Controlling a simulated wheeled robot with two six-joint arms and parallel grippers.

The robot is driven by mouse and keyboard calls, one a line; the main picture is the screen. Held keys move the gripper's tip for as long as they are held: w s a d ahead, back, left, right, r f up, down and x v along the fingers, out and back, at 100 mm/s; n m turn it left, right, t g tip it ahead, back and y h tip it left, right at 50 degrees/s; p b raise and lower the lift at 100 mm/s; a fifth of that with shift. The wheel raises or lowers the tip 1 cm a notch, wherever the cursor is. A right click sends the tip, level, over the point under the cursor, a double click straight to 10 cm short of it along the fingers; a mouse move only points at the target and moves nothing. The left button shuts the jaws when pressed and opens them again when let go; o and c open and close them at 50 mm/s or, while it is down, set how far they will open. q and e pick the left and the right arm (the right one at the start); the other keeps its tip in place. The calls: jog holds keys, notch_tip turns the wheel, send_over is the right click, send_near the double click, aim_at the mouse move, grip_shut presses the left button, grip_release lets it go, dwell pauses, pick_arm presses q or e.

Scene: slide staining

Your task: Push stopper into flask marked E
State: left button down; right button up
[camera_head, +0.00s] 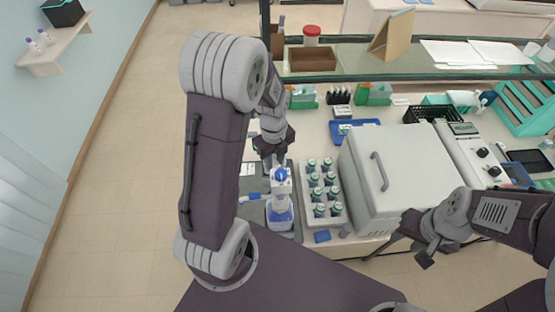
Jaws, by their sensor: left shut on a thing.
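My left gripper (275,163) points down over the bench and is shut on a small blue piece, seemingly the stopper (281,174). The stopper is at the top of a white, pale upright vessel, seemingly the flask (281,203). Whether the stopper sits in the neck or just above it I cannot tell. No letter E can be read. The vessel's lower part is in or behind a blue-rimmed tub (280,222). My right gripper (424,260) hangs low at the right, in front of the bench, away from the flask; its jaws are too small to read.
A white rack (335,218) of several green-capped bottles stands just right of the flask. A big white box with a handle (395,170) is beyond it. A blue tray (352,126) lies behind. A blue piece (322,236) lies near the front edge. A glass shelf (380,62) spans the back.

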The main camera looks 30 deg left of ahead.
pick_arm(q)
jog(key=f+b, duration=0.2)
jog(key=f, duration=0.1)
jog(key=w+d+f+b, duration=0.1)
jog(key=shift+f, duration=0.15)
jog(key=shift+s+f+b, duration=0.1)
jog(key=shift+f+b, duration=0.15)
jog(key=shift+b, duration=0.05)
jog(key=shift+s+a+f, duration=0.1)
jog(key=shift+a, duration=0.05)
jog(key=shift+s+a, duration=0.1)
jog(key=shift+a, duration=0.05)
jog(key=shift+d, duration=0.2)
jog(key=shift+a, duration=0.2)
jog(key=shift+d+f, duration=0.1)
jog(key=shift+f, duration=0.65)
dwell(0.9)
